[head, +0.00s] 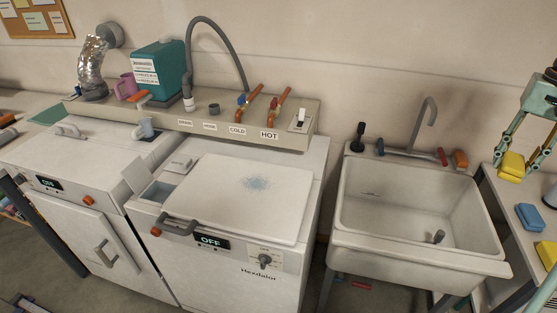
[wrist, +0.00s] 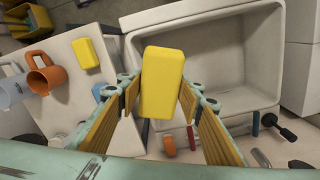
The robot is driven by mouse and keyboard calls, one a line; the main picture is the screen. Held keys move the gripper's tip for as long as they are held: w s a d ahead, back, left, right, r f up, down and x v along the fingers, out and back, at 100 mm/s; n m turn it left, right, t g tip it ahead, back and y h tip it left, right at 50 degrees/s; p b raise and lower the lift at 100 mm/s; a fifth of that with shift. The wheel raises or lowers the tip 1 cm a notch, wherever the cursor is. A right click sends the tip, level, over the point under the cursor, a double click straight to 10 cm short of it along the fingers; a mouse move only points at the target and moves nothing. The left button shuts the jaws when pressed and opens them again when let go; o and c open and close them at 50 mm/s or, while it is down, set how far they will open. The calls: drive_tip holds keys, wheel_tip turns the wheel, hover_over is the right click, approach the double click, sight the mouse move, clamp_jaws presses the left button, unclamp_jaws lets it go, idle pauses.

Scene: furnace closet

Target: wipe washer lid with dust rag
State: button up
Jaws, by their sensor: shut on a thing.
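The washer lid (head: 240,205) is a white, closed panel on top of the right-hand machine. A bluish smudge (head: 258,184) lies on its upper middle. My gripper (head: 522,155) is at the far right, above the side table and well away from the lid. Its fingers are shut on a yellow block-like pad (head: 511,166), which also shows between the fingers in the wrist view (wrist: 162,82). A blue pad (head: 529,217) and another yellow pad (head: 547,255) lie on the table below. I cannot tell which piece is the dust rag.
A white sink (head: 410,212) with a grey faucet (head: 423,125) stands between the washer and the side table (head: 508,200). Hoses, orange valves and a teal jug (head: 162,68) line the ledge behind the machines. An orange mug (wrist: 45,72) stands on the table.

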drive_tip(key=shift+w+a, duration=0.1)
drive_tip(key=w+a+f+n+p, duration=0.2)
drive_tip(key=w+a+n, duration=0.3)
drive_tip(key=a, duration=0.4)
drive_tip(key=w+a+f+n+p, duration=0.1)
drive_tip(key=w+a+n+p, duration=0.1)
drive_tip(key=w+a, duration=0.65)
drive_tip(key=w+a+f+n+p, duration=0.2)
drive_tip(key=w+a+n, duration=0.2)
drive_tip(key=a, duration=0.7)
drive_tip(key=a+f+n+p, duration=0.2)
drive_tip(key=a+n, duration=0.3)
drive_tip(key=a, duration=1.3)
drive_tip(key=a+f+n+p, duration=0.3)
drive_tip(key=a+n, duration=0.3)
drive_tip(key=a, duration=1.2)
drive_tip(key=shift+w+a+f+p, duration=0.2)
drive_tip(key=shift+w+f+p, duration=0.15)
drive_tip(key=shift+f, duration=0.25)
